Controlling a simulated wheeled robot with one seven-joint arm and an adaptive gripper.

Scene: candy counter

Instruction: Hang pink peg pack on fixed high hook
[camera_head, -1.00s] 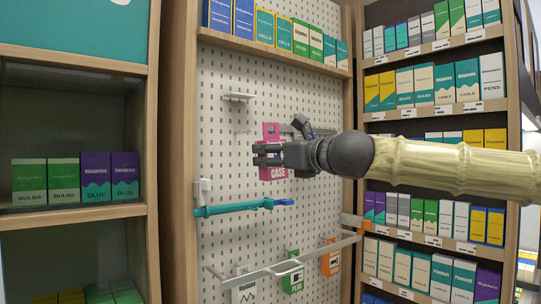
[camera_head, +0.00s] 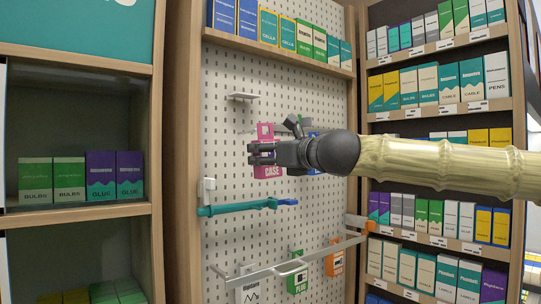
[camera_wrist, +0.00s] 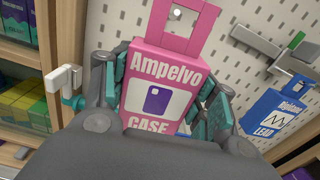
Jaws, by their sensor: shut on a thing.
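The pink peg pack (camera_head: 271,171) is upright in my gripper (camera_head: 256,153), in front of the pegboard. In the wrist view the pack (camera_wrist: 155,62), marked "Ampelvo CASE", stands between the teal finger pads, its hang tab with a cut-out pointing up. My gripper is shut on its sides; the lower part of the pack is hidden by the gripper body. A pale hook bracket (camera_head: 241,96) is fixed high on the pegboard, above and left of the pack, with nothing hanging on it. The pack is apart from this bracket.
A blue "LEAD" pack (camera_wrist: 276,112) hangs at right in the wrist view, near a grey hook (camera_wrist: 272,46). A teal bar (camera_head: 237,208) and a rail (camera_head: 285,268) with hanging packs project below my gripper. Stocked shelves flank the pegboard (camera_head: 225,150).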

